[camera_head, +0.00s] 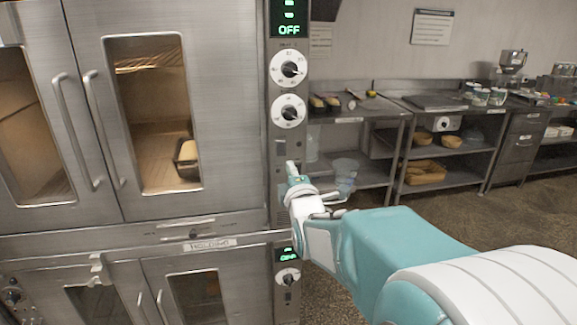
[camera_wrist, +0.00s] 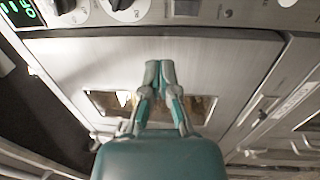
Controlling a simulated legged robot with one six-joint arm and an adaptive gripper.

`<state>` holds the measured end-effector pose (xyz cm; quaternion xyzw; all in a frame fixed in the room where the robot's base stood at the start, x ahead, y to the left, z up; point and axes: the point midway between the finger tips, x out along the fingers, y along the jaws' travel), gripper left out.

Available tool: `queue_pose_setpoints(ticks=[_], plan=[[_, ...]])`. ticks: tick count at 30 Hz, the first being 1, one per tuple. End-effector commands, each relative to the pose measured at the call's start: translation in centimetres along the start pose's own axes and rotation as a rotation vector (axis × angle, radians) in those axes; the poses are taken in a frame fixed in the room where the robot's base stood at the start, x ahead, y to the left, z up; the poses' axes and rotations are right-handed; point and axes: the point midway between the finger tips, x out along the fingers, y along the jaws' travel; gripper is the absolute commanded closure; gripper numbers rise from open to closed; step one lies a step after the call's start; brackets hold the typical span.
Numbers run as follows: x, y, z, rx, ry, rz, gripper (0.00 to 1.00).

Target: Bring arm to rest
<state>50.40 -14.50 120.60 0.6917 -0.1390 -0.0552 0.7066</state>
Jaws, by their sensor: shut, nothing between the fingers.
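My gripper (camera_head: 292,172) is at the end of my teal and white arm, in front of the control panel (camera_head: 288,150) on the right side of the upper oven (camera_head: 150,110). In the wrist view my gripper (camera_wrist: 159,72) has its two fingertips together with nothing between them. The arm reaches in from the lower right of the head view. I cannot tell whether the fingertips touch the panel.
The upper oven's doors are shut, and a loaf pan (camera_head: 187,158) shows through its window. A lower oven (camera_head: 150,290) stands beneath. Steel tables (camera_head: 365,115) line the back wall. The floor (camera_head: 470,215) on the right is clear.

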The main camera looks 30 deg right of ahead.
Motion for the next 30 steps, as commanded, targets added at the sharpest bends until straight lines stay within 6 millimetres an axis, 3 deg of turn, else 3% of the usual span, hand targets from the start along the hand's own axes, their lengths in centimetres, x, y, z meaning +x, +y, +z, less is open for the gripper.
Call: queue_pose_setpoints(ticks=[19, 23, 30], plan=[[-0.7, -0.1, -0.7, 0.06, 0.008, -0.044, 1.0], [-2.7, -0.6, -2.3, 0.236, 0.015, -0.18, 1.0], [-8.8, -2.6, -5.3, 0.61, -0.059, -0.496, 1.0]])
